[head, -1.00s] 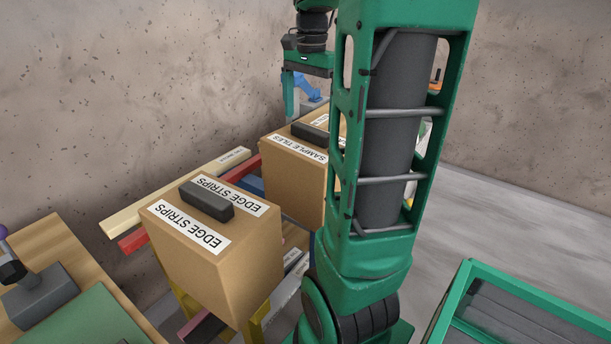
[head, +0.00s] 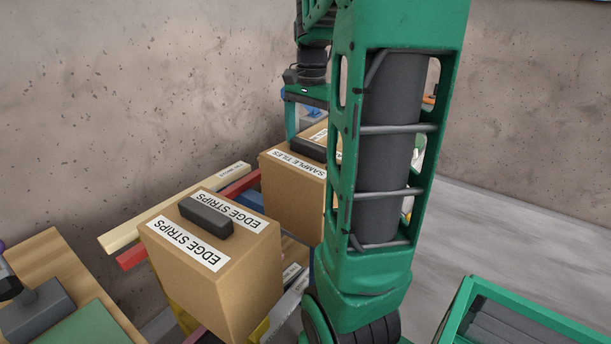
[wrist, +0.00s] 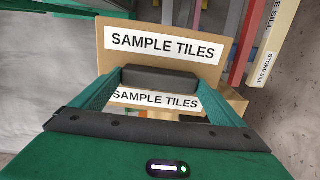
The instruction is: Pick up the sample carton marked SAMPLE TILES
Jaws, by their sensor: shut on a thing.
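The carton marked SAMPLE TILES (head: 290,200) is a brown box with white labels and a dark block handle (head: 308,149) on top. It stands behind the other carton, upright, and my arm hides its right part. My gripper (wrist: 163,77) is above it, shut on the dark handle, with one green finger on each side. In the wrist view the carton (wrist: 205,70) shows two SAMPLE TILES labels. In the head view my arm partly hides the gripper. I cannot tell whether the carton's underside touches its support.
A similar carton marked EDGE STRIPS (head: 215,275) stands in front, to the left. Cream and red bars (head: 185,205) run behind it. A wooden table (head: 50,265) is at lower left, a green-framed bin (head: 520,315) at lower right. The wall is close behind; grey floor lies open at right.

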